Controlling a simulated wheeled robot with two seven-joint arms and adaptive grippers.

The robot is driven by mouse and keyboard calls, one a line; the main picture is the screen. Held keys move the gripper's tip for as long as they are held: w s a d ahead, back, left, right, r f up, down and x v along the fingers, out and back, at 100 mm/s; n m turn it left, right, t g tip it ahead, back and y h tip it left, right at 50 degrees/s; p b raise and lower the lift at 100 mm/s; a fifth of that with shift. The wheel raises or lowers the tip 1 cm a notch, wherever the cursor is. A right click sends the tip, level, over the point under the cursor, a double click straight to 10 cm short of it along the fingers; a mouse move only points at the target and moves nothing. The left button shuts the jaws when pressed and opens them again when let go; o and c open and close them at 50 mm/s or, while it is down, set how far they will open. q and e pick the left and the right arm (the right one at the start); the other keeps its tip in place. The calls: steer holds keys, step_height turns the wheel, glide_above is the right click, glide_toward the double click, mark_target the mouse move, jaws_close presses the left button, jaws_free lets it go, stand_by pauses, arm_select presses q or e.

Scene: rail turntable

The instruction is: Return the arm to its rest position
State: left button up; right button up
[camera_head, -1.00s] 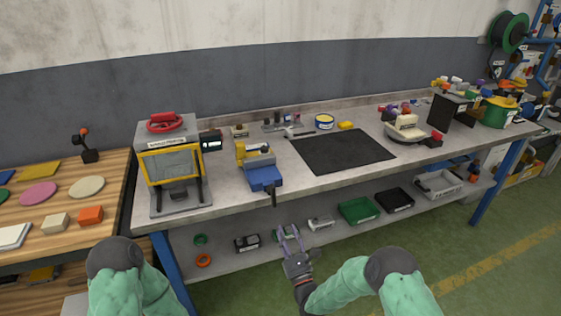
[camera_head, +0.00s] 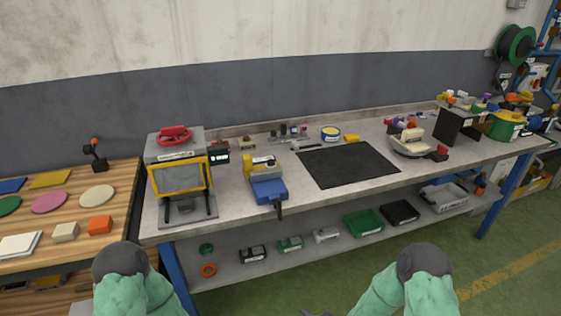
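My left arm (camera_head: 122,280) shows as a green upper link with a dark round cap at the bottom left, and its gripper is out of view below the picture. My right arm (camera_head: 415,283) shows at the bottom, folded back near the lower edge. Only a sliver of what looks like my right gripper (camera_head: 318,313) shows at the bottom edge, in front of the bench's lower shelf. Its fingers are almost wholly cut off, so I cannot tell how they stand. Nothing held is visible.
The grey workbench (camera_head: 225,228) carries a yellow-framed machine (camera_head: 181,178), a blue vise (camera_head: 266,183), a black mat (camera_head: 348,165) and a turntable-like device (camera_head: 413,145). Green and black bins (camera_head: 363,223) sit on its lower shelf. A wooden table (camera_head: 75,222) stands left. Green floor is clear at right.

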steer(key=s+d+f+n+g+p, duration=0.1)
steer(key=s+n+g, duration=0.6)
steer(key=s, duration=1.3)
steer(key=f+n, duration=0.1)
steer(key=n, duration=0.2)
steer(key=shift+s+f+n+g, duration=0.15)
steer(key=shift+s+n+g, duration=0.05)
steer(key=shift+n+g, duration=0.2)
steer(key=shift+c, duration=0.7)
steer(key=shift+d, duration=0.2)
